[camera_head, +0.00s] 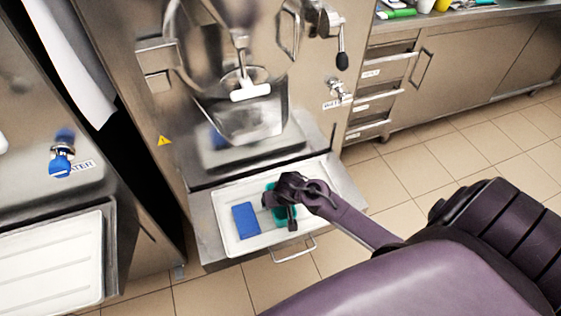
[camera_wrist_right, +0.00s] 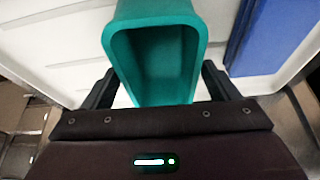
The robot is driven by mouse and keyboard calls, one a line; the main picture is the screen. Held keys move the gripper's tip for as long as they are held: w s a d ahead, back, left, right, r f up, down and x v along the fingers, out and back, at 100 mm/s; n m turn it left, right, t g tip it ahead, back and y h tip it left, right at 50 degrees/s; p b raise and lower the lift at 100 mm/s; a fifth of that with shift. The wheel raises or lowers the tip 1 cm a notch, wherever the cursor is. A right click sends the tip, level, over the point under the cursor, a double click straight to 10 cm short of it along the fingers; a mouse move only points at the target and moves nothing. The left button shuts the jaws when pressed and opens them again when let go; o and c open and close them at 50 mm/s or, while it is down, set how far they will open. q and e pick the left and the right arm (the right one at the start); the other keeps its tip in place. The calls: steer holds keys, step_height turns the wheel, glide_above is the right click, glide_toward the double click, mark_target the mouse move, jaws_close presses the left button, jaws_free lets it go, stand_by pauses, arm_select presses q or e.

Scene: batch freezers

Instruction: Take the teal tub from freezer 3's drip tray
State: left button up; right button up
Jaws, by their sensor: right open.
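The teal tub (camera_head: 281,214) stands on the white drip tray (camera_head: 229,193) that sits at the front of the freezer in the middle of the head view. My right gripper (camera_head: 290,205) is over the tub and hides much of it. In the right wrist view the tub (camera_wrist_right: 155,55) shows its open, empty inside, between the two fingers of my right gripper (camera_wrist_right: 157,90). The fingers are apart, one on each side of the tub; I cannot tell whether they touch it. My left gripper is not in view.
A blue block (camera_head: 245,220) lies on the tray left of the tub, and it also shows in the right wrist view (camera_wrist_right: 272,38). A steel chute (camera_head: 243,118) overhangs the tray's back. Another white tray (camera_head: 50,262) is at far left. Tiled floor (camera_head: 430,165) is clear at right.

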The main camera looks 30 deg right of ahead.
steer(key=shift+f, duration=0.25)
stand_by(0.5)
steer(key=c, duration=0.9)
steer(key=shift+r, duration=0.2)
